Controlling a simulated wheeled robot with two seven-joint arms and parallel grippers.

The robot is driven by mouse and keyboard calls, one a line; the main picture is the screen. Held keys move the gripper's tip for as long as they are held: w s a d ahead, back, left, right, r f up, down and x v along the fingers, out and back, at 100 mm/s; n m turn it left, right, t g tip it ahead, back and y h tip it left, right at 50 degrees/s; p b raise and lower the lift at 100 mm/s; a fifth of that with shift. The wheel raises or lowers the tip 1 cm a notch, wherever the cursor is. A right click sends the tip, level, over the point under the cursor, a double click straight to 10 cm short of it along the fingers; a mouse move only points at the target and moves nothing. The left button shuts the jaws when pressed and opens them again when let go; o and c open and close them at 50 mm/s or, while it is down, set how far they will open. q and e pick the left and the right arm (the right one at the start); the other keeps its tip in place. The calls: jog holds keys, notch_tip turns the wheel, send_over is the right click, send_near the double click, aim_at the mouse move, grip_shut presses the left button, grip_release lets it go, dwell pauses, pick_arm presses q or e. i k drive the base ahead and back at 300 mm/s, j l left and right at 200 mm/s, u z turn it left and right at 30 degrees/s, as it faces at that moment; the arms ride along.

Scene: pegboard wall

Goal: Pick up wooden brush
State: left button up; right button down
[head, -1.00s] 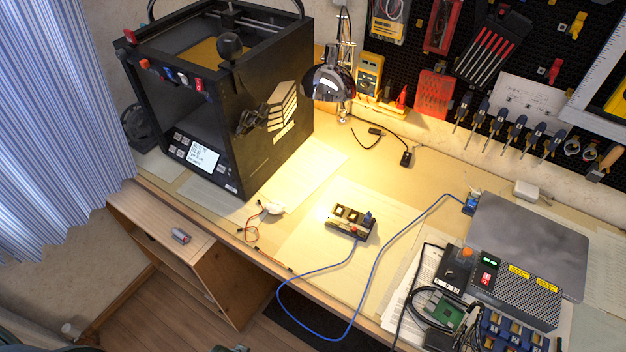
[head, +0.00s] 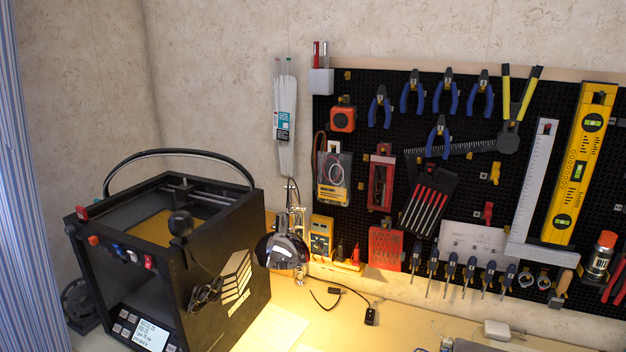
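A small tool with a light wooden handle (head: 564,283) hangs at the lower right of the pegboard, its dark end pointing down. It looks like the wooden brush, but it is too small to be certain. It hangs between the round metal pieces (head: 543,282) on its left and an orange-capped canister (head: 600,256) on its right. Neither of my grippers is in view.
The black pegboard (head: 330,110) holds pliers, screwdrivers, a white square and a yellow level (head: 578,165). A black 3D printer (head: 215,270) and a desk lamp (head: 283,248) stand to the left. A white adapter (head: 497,330) lies on the desk below the pegboard.

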aim_at(556, 303)
jog(key=l+z, duration=0.1)
jog(key=z, duration=0.75)
jog(key=l+z, duration=0.2)
jog(key=z, duration=0.2)
